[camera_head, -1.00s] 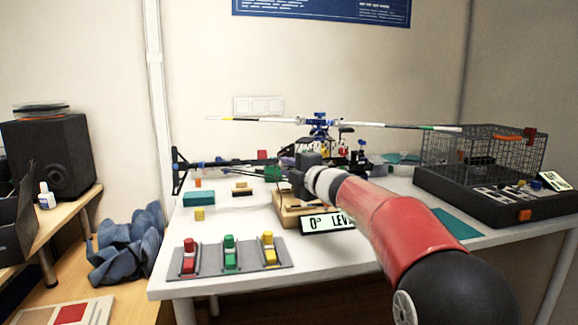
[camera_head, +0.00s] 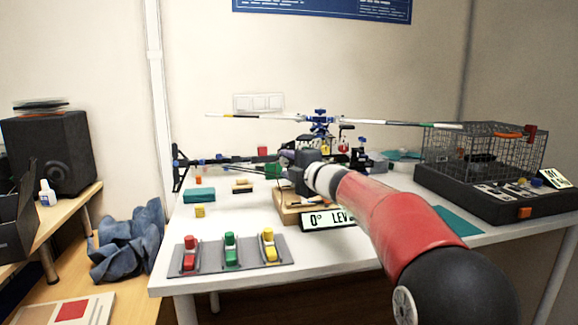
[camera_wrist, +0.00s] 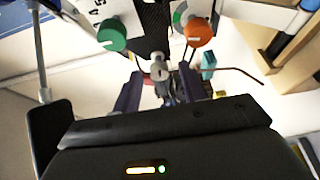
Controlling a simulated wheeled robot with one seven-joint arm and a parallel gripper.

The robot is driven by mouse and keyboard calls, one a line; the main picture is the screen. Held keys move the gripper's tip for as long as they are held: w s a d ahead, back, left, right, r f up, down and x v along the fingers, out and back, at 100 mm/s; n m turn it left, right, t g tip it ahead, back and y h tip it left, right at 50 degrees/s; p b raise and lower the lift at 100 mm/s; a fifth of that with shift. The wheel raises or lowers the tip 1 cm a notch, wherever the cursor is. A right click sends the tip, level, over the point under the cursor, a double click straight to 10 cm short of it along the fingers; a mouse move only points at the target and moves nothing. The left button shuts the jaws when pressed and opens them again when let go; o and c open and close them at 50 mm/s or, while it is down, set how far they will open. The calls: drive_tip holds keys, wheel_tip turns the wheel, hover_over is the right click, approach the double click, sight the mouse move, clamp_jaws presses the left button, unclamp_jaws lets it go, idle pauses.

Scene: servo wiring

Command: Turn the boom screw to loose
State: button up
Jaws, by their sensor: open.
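A model helicopter (camera_head: 320,122) stands on the white table, its tail boom (camera_head: 225,161) reaching left. My gripper (camera_head: 285,170) is at the boom's front part, and my wrist hides much of the body there. In the wrist view my open gripper (camera_wrist: 160,88) has one dark finger on each side of a small grey slotted knob (camera_wrist: 158,71), which looks like the boom screw. The knob sits between and slightly ahead of the fingertips; I cannot tell whether they touch it. A green knob (camera_wrist: 112,36) and an orange knob (camera_wrist: 198,32) lie beyond, on either side.
A "0° LEVEL" sign (camera_head: 327,220) and a wooden stand (camera_head: 290,213) are below my wrist. A grey tray (camera_head: 210,259) with red, green and yellow pieces lies at the front left. A wire cage (camera_head: 484,150) on a black base is at the right.

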drive_tip(key=shift+d, duration=0.1)
drive_tip(key=b+v, duration=0.1)
drive_tip(key=v, duration=0.6)
drive_tip(key=shift+s, duration=0.35)
drive_tip(key=shift+d, duration=0.25)
drive_tip(key=s+d+f+m+t+h, duration=0.1)
drive_tip(key=s+d+f+m+h, duration=0.2)
drive_tip(key=s+d+m+h, duration=1.1)
drive_tip(key=s+f+m+g+y, duration=0.1)
drive_tip(key=s+f+m+g, duration=0.3)
drive_tip(key=s+f, duration=0.6)
drive_tip(key=s+d+f+m+g+y, duration=0.1)
drive_tip(key=s+f+m+g, duration=0.4)
drive_tip(key=s, duration=1)
wheel_tip(320, 180, down, 5)
drive_tip(key=m, duration=0.3)
drive_tip(key=shift+s+y, duration=0.3)
